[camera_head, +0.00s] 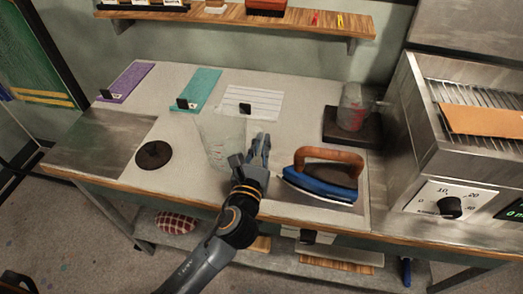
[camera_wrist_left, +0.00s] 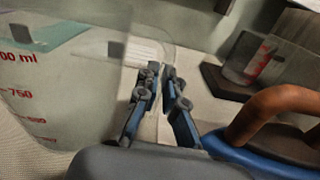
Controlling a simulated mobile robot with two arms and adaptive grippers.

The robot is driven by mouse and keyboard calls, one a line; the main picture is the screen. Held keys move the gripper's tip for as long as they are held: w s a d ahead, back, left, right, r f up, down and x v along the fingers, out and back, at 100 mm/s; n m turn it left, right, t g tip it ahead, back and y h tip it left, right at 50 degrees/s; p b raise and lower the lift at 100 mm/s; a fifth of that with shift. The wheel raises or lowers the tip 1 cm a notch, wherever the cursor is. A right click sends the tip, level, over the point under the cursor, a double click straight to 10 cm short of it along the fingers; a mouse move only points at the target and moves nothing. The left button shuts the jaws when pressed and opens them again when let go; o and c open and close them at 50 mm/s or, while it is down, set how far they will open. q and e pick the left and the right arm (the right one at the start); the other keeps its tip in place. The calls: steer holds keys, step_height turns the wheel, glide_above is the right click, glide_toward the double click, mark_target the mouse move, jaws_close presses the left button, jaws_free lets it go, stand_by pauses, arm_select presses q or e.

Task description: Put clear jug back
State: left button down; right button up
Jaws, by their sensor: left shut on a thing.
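The clear jug (camera_head: 218,140) is see-through and upright at the middle of the bench, left of my left gripper (camera_head: 258,150). In the left wrist view the jug (camera_wrist_left: 65,95) fills the left side, with red ml marks on its wall. My left gripper (camera_wrist_left: 158,98) is shut on the jug at its right side, apparently at the handle, which is hard to make out. I cannot tell whether the jug's base touches the bench. My right gripper is not in view.
A blue iron (camera_head: 322,185) with a brown handle stands close right of my gripper. A second jug (camera_head: 353,106) with red on it stands on a dark pad (camera_head: 345,139). A dark disc (camera_head: 153,155) lies left. Purple (camera_head: 127,80), teal (camera_head: 201,88) and white striped (camera_head: 255,99) mats lie behind.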

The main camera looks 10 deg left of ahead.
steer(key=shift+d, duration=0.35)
arm_select(q)
steer(key=c, duration=1.9)
jaws_free()
steer(key=shift+f, duration=0.15)
steer(key=o, duration=0.4)
steer(key=shift+o, duration=0.2)
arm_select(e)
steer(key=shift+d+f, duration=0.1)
arm_select(q)
steer(key=s, duration=0.3)
steer(key=s+b, duration=0.1)
steer(key=s, duration=0.7)
steer(key=shift+s+a+b, duration=0.1)
steer(key=shift+a+b, duration=0.2)
steer(key=shift+b, duration=0.05)
steer(key=shift+s+r, duration=0.25)
steer(key=shift+s, duration=0.2)
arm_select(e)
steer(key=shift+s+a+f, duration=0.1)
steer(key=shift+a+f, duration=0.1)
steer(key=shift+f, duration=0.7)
